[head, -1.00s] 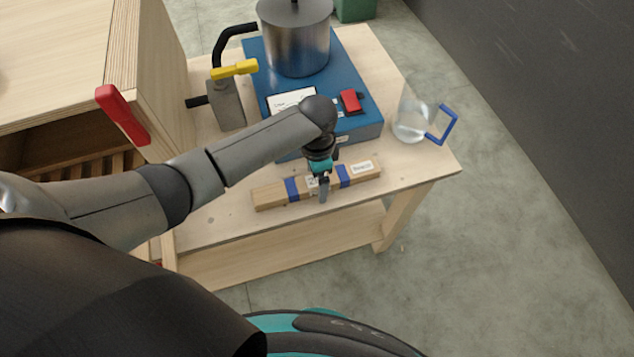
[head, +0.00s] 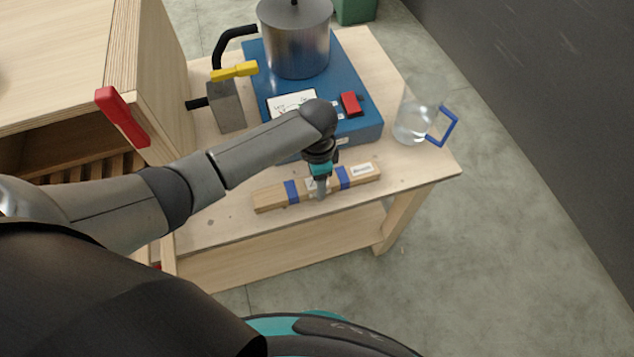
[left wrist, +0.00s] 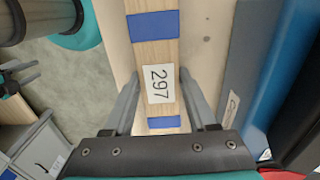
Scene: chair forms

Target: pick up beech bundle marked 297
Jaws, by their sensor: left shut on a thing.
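The beech bundle (head: 270,198) is a long pale wood bundle with blue bands, lying along the front of the workbench. Its white label reading 297 (left wrist: 158,84) faces up in the left wrist view. My left gripper (head: 320,192) comes down over the middle of the bundle. In the left wrist view its two fingers (left wrist: 158,92) stand on either side of the bundle, shut on it around the label. The bundle still appears to rest on the bench. My right gripper (left wrist: 22,74) shows small at the left edge of the left wrist view, its fingers apart, away from the bundle.
Behind the bundle stands a blue box (head: 365,128) with a metal pot (head: 295,45). A clear jug (head: 412,122) with a blue handle is at the bench's (head: 435,165) right corner. A clamp (head: 226,105) and a wooden cabinet (head: 150,75) are to the left.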

